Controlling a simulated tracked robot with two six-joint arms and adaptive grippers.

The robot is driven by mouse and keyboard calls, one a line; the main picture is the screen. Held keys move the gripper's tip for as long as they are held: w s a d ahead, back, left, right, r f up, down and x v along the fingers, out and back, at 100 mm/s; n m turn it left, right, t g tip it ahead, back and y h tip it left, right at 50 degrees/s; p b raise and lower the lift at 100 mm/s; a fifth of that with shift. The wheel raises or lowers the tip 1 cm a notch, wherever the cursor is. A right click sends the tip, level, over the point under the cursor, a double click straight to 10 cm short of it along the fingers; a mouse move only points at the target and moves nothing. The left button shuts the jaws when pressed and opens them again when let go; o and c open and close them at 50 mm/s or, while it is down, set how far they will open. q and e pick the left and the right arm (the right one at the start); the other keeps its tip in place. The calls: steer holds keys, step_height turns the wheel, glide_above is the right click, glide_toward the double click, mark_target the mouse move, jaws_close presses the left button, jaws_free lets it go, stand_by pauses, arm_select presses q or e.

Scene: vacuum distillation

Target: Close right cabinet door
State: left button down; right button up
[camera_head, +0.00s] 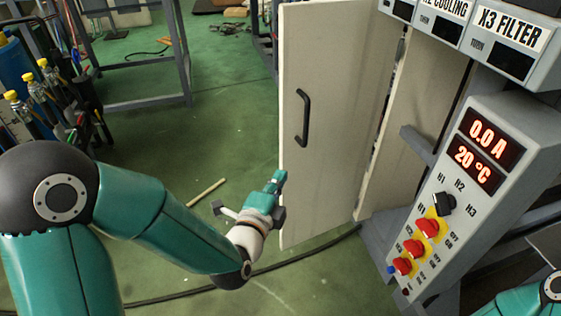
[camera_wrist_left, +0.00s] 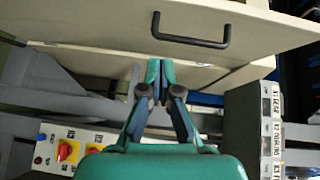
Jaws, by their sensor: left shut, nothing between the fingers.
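A cream cabinet door (camera_head: 335,75) with a black bar handle (camera_head: 303,118) stands open in the head view. It also fills the top of the left wrist view (camera_wrist_left: 100,22), with its handle (camera_wrist_left: 192,42) near the middle. My left gripper (camera_head: 279,178) is shut and empty, low at the door's left edge and below the handle. In the left wrist view its closed fingertips (camera_wrist_left: 160,70) overlap a cream surface below the handle. I cannot tell whether they touch it. My right gripper is out of view; only part of my right arm shows at the bottom right.
A second cream panel (camera_head: 420,115) stands right of the door. A grey control box (camera_head: 475,185) with red knobs and lit displays stands at the right. A grey metal frame (camera_head: 140,103) and yellow-capped tools (camera_head: 40,90) are at the left. Green floor (camera_head: 215,90) is mostly clear.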

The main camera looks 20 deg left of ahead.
arm_select(q)
steer(key=r, duration=0.1)
glide_toward(289, 131)
steer(key=w+d, duration=0.3)
steer(key=w, duration=0.1)
steer(key=shift+w+a+f+m+t+b, duration=0.2)
steer(key=shift+w+a+b, duration=0.1)
steer(key=shift+a, duration=0.2)
steer(key=shift+w+a+f+m+t+b, duration=0.15)
steer(key=shift+w+a+m+t+b, duration=0.1)
steer(key=shift+a, duration=0.25)
steer(key=shift+w+a, duration=0.35)
steer(key=shift+w, duration=0.1)
